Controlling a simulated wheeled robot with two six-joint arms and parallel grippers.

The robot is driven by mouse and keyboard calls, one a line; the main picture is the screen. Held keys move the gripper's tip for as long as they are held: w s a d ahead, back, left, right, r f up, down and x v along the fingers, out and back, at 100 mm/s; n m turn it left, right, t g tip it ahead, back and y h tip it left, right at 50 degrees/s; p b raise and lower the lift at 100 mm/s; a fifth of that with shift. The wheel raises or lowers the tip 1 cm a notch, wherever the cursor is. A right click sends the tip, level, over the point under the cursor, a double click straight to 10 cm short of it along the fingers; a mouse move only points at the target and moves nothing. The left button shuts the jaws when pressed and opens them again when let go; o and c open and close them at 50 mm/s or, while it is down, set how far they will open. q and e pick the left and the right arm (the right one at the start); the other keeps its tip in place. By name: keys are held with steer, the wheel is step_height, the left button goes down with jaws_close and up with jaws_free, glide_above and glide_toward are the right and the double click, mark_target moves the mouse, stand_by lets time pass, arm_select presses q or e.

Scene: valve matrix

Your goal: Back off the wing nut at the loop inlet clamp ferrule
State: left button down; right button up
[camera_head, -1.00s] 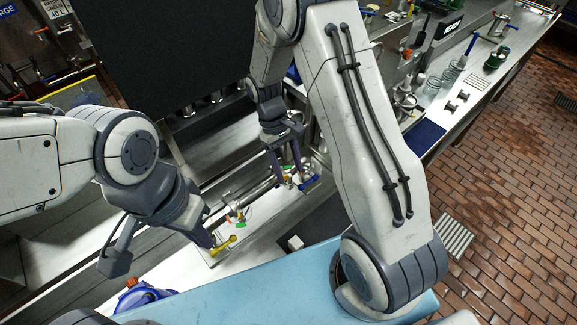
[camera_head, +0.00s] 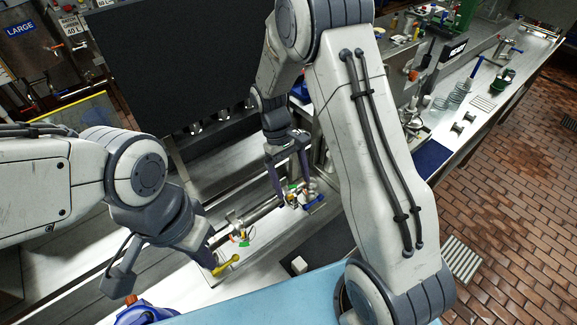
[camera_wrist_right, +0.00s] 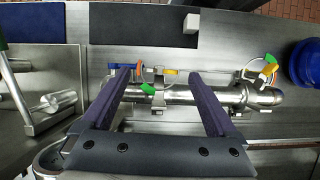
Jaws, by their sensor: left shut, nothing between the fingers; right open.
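A steel pipe run (camera_wrist_right: 205,96) with clamps lies across the right wrist view; it also shows in the head view (camera_head: 262,211). A clamp (camera_wrist_right: 158,76) with blue, orange, yellow and green coloured parts sits mid-pipe. A second clamp (camera_wrist_right: 262,72) with green and yellow parts is near the pipe's right end. I cannot tell which part is the wing nut. My right gripper (camera_wrist_right: 158,78) is open, its fingers either side of the middle clamp, with no visible grip. My left gripper (camera_head: 217,266) is shut and empty, beside a yellow-handled part (camera_head: 229,264); contact is unclear.
A blue container (camera_wrist_right: 306,63) stands beyond the pipe's right end. A metal cylinder (camera_wrist_right: 57,103) is at the left. A large dark panel (camera_head: 175,60) stands behind the work area.

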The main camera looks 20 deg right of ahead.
arm_select(q)
step_height(320, 180, down, 2)
steer(key=shift+f+b, duration=0.15)
steer(key=shift+b, duration=0.75)
arm_select(e)
steer(key=v, duration=0.8)
steer(key=shift+r, duration=0.15)
